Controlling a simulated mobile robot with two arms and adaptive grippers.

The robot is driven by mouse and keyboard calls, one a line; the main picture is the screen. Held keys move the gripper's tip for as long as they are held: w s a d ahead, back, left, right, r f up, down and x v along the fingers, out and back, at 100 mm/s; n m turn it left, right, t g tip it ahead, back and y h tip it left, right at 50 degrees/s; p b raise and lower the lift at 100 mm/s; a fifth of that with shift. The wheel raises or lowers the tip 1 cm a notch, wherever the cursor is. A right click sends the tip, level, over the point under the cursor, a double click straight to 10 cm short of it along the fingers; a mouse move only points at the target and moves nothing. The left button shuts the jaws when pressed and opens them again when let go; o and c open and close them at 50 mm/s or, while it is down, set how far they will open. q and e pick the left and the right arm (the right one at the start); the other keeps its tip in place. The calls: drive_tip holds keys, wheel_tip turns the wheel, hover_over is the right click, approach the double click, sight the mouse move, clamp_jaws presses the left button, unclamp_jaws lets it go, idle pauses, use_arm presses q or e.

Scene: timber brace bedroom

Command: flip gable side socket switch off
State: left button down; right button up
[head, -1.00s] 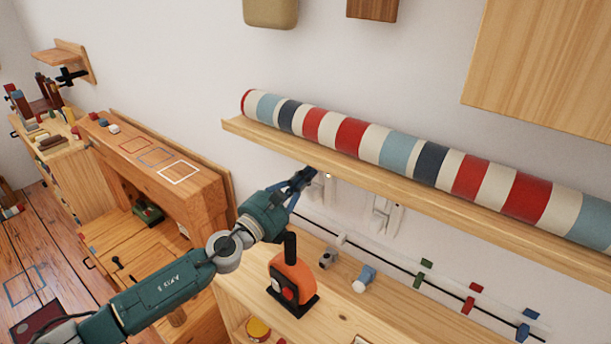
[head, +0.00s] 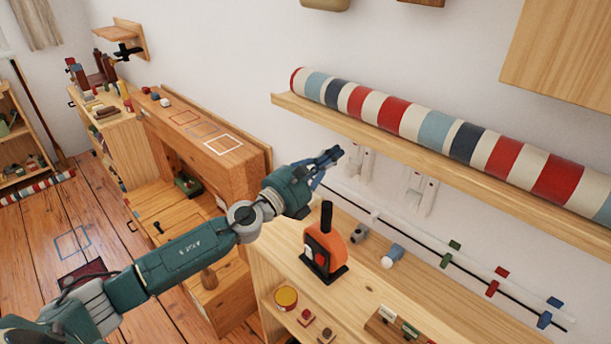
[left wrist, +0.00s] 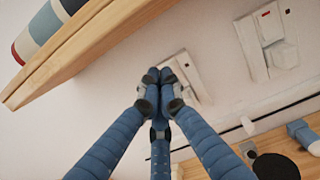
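Two white wall sockets with switches are on the wall below the striped roll's shelf. The left socket (head: 361,161) is just right of my left gripper (head: 330,157) in the head view. In the left wrist view this socket (left wrist: 190,78) is partly hidden behind the fingertips. The right socket (head: 421,193) is clear of the gripper; it also shows in the left wrist view (left wrist: 268,42), with a small red mark. My left gripper's blue fingers are together (left wrist: 160,77), with nothing between them. I cannot tell whether they touch the socket, nor the switch positions. My right gripper is out of view.
A wooden shelf (head: 400,145) with a striped roll (head: 435,130) overhangs the sockets. Below, an orange device (head: 324,250) with a black post stands on a wooden unit near my left arm. A dark rail (head: 475,268) with coloured clips runs along the wall.

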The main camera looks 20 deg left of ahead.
use_arm(q)
drive_tip(key=r+b+v, duration=0.1)
drive_tip(key=b+v, duration=0.1)
drive_tip(key=v, duration=0.5)
drive_tip(key=shift+s+a, duration=0.25)
drive_tip(key=shift+a, duration=0.2)
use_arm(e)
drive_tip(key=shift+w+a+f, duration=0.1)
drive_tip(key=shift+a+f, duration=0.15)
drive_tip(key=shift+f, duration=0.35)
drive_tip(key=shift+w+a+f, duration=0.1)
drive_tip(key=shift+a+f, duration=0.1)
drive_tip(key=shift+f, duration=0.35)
